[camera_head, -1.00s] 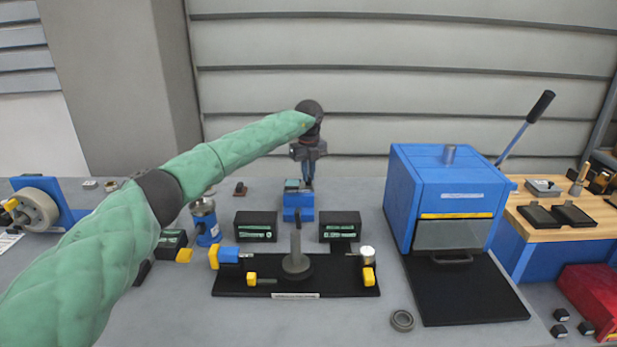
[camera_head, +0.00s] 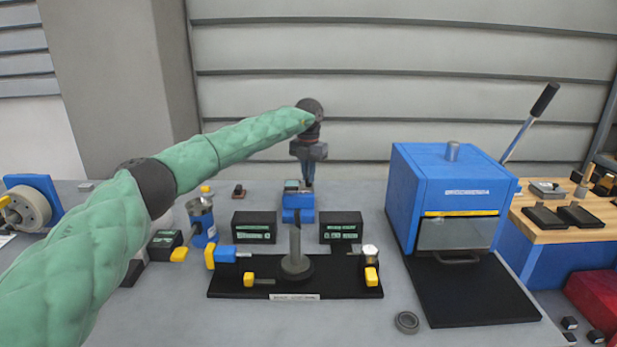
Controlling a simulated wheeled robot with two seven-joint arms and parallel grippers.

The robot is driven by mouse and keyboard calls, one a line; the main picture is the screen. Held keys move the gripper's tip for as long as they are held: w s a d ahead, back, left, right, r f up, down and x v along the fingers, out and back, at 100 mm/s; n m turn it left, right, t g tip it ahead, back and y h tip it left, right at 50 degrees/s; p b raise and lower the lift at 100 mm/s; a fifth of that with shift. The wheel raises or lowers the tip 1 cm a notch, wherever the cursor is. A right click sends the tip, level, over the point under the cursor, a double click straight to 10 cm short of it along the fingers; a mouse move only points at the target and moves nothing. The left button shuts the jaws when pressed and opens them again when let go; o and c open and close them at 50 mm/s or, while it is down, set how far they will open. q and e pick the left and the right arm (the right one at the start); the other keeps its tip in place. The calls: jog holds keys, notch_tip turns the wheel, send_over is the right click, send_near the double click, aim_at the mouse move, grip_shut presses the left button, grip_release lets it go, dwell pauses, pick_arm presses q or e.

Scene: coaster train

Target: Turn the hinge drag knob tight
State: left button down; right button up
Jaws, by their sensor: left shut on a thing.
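The blue hinge block (camera_head: 298,212) stands at the back middle of the table, with a grey-green piece on top. My left gripper (camera_head: 308,183) points down at the back right edge of this block. Its fingers are close together, shut on a small part there, which I take to be the hinge drag knob. The knob itself is hidden by the fingers and the block. My right gripper is not in view.
In front lies a black fixture board (camera_head: 340,285) with a grey upright post (camera_head: 295,245). Two black boxes (camera_head: 254,227) (camera_head: 341,227) flank the block. A blue press (camera_head: 450,195) stands right. A ring (camera_head: 406,322) lies on clear table in front.

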pick_arm(q)
jog(key=shift+m, duration=1)
jog(key=shift+m+b, duration=0.3)
jog(key=shift+m, duration=2.3)
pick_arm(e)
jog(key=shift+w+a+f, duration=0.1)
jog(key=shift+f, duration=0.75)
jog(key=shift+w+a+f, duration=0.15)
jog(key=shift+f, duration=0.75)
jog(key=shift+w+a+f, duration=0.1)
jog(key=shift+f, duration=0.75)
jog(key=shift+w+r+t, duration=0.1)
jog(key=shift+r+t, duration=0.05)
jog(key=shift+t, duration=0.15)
pick_arm(q)
jog(key=c, duration=1.5)
grip_release()
jog(key=shift+r+b, duration=0.8)
jog(key=shift+r, duration=3.1)
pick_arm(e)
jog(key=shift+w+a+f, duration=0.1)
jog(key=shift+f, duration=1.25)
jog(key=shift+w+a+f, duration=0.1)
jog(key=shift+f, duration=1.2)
